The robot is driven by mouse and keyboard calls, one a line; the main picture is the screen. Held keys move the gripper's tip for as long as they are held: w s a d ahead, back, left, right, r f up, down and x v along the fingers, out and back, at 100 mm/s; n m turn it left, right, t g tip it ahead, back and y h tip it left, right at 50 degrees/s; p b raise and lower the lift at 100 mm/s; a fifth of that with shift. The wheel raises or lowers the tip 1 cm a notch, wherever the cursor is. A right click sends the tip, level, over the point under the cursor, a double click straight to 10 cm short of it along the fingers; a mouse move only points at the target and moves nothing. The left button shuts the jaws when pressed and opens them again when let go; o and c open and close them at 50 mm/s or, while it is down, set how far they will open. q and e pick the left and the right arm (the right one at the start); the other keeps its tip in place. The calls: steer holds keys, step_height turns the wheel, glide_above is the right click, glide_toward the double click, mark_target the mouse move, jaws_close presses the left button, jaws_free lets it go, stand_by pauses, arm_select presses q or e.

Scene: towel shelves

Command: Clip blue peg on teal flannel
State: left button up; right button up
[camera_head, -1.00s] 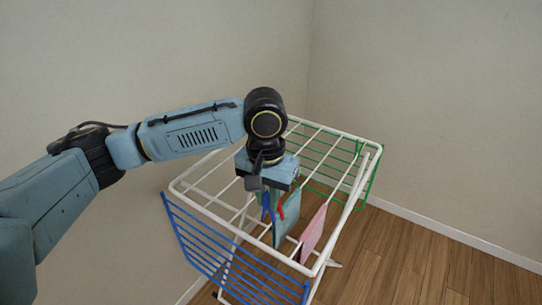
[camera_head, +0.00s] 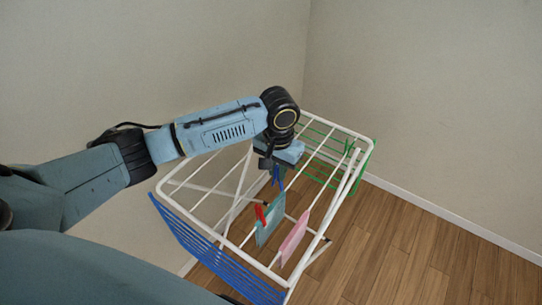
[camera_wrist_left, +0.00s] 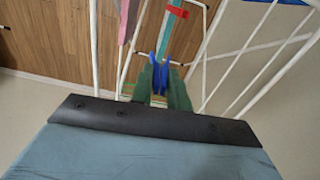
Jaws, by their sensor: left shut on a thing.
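The teal flannel (camera_head: 269,228) hangs over a rail of the white drying rack, with a red peg (camera_head: 261,215) at its near end. My left gripper (camera_head: 277,168) is shut on the blue peg (camera_head: 279,180), which points down by the flannel's far end. In the left wrist view the blue peg (camera_wrist_left: 163,66) sits between the green fingertips (camera_wrist_left: 161,88), in line with the flannel (camera_wrist_left: 172,32). The red peg (camera_wrist_left: 171,10) is beyond it. I cannot tell whether the blue peg touches the flannel. My right gripper is not in view.
A pink flannel (camera_head: 294,239) hangs on a neighbouring rail to the right. The white rack (camera_head: 171,184) has a blue side wing (camera_head: 215,255) in front and a green one (camera_head: 318,167) behind. Walls stand close behind; wooden floor is open at right.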

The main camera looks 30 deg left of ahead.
arm_select(q)
steer(key=s+a+f+p, duration=0.1)
steer(key=p, duration=0.3)
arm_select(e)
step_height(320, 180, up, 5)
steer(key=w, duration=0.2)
arm_select(q)
steer(key=b, duration=0.6)
glide_above(271, 208)
steer(key=shift+f, duration=3.3)
steer(key=shift+f+m, duration=0.3)
steer(key=shift+f, duration=0.5)
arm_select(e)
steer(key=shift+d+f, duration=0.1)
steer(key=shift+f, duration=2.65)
arm_select(q)
steer(key=shift+p, duration=0.55)
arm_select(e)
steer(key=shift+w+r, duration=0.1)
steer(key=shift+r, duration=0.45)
arm_select(q)
steer(key=shift+f+b, duration=0.4)
steer(key=shift+f, duration=1.1)
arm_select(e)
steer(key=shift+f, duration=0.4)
arm_select(q)
steer(key=o, duration=1.2)
